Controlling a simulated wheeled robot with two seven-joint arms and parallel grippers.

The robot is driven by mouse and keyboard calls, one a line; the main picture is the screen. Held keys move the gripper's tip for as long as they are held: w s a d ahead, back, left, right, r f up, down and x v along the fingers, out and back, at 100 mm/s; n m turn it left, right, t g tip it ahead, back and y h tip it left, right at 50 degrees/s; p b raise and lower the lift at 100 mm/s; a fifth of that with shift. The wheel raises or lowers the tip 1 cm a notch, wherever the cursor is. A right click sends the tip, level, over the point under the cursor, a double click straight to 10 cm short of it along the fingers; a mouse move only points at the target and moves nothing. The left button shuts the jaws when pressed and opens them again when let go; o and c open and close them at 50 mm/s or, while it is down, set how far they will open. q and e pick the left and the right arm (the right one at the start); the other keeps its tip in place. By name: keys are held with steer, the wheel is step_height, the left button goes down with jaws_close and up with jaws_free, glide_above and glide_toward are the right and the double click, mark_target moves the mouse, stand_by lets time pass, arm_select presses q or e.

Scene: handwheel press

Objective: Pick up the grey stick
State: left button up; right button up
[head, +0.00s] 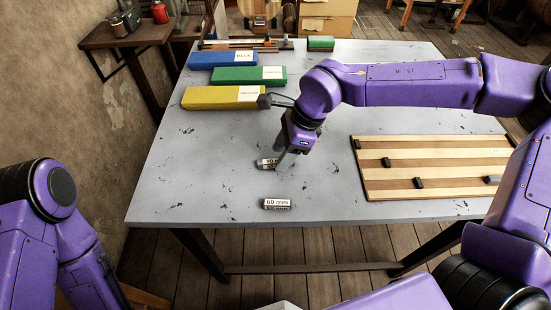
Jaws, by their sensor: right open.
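A short grey stick (267,164) with a pale label lies on the grey table, partly hidden by my right gripper. My right gripper (284,158) is open and points down over its right end. I cannot tell whether the fingers touch it. A second short piece marked "60 mm" (277,204) lies nearer the table's front edge, apart from the gripper. My left arm shows at the lower left, but its gripper is out of view.
Blue (222,60), green (249,76) and yellow (222,98) labelled boxes lie at the back left. A striped wooden board (430,155) with several small dark pieces is at the right. A small green-topped block (321,43) is at the back. The front left of the table is clear.

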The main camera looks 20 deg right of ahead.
steer(key=shift+a+f, duration=0.35)
steer(key=shift+f, duration=0.25)
steer(key=shift+d, duration=0.1)
jaws_close()
steer(key=shift+r, duration=0.15)
